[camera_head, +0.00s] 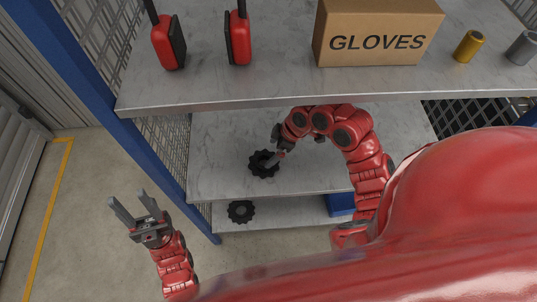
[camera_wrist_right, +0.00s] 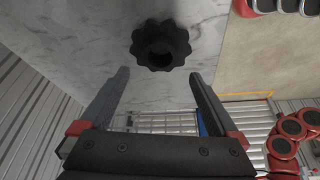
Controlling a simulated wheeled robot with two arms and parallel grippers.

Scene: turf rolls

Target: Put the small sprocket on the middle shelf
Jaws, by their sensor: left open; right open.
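A dark toothed sprocket (camera_head: 263,164) rests on the middle shelf (camera_head: 225,135), near its front edge. It also shows in the right wrist view (camera_wrist_right: 160,46), with a hole at its centre. A second dark sprocket (camera_head: 241,211) lies on the lower shelf (camera_head: 290,212). I cannot tell for sure which is the smaller. My right gripper (camera_wrist_right: 158,73) is open and empty; the first sprocket is just beyond its fingertips, roughly centred between them. In the head view it is close beside that sprocket. My left gripper (camera_head: 130,213) is open and empty over the floor, left of the rack.
The top shelf (camera_head: 270,85) overhangs the middle one and holds two red radios (camera_head: 168,43), a gloves box (camera_head: 375,35) and two cans (camera_head: 469,46). A blue post (camera_head: 120,125) stands at the rack's left. A blue bin (camera_head: 340,203) sits on the lower shelf.

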